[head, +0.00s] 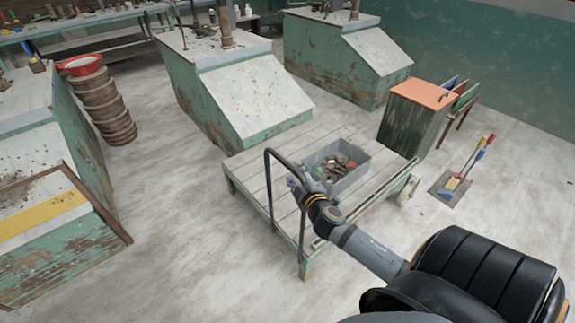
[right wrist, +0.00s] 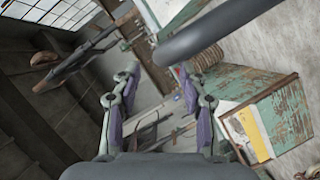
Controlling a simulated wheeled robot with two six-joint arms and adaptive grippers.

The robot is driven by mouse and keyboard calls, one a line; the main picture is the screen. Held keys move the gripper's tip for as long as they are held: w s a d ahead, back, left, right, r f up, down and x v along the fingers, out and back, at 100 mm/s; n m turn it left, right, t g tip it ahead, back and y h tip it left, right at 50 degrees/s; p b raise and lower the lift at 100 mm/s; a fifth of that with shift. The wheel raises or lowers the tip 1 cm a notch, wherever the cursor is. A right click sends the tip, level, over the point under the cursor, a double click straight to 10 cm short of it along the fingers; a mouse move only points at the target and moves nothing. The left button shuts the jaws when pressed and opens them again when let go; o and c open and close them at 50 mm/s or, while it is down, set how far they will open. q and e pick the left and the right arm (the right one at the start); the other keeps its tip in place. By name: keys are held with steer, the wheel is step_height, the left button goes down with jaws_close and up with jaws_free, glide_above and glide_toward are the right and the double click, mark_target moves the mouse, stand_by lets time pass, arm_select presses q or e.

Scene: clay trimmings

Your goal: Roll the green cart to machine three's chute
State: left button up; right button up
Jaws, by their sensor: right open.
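The green cart (head: 262,182) has a plank deck, a worn green frame and a dark tubular push handle (head: 268,170) at its near end. It stands on the floor in the middle of the head view, beside the middle machine's sloped chute (head: 255,95). My right gripper (head: 296,180) is open and close to the handle; contact cannot be told. In the right wrist view the handle's thick dark bar (right wrist: 225,28) crosses the upper right, beyond the spread fingers (right wrist: 157,75), not between them. Which machine is number three cannot be read. My left gripper is out of view.
A grey bin (head: 352,178) of trimmings rides on the cart. A yellow-striped machine (head: 42,215) stands left, another machine (head: 350,60) behind. An orange-topped cabinet (head: 412,120) and dustpan (head: 447,190) are to the right. Stacked round sieves (head: 103,105) stand upper left. Floor left of the cart is clear.

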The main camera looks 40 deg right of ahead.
mark_target(291, 169)
steer(key=x, duration=0.7)
steer(key=shift+a+p, duration=0.1)
steer(key=shift+p, duration=0.25)
jaws_close()
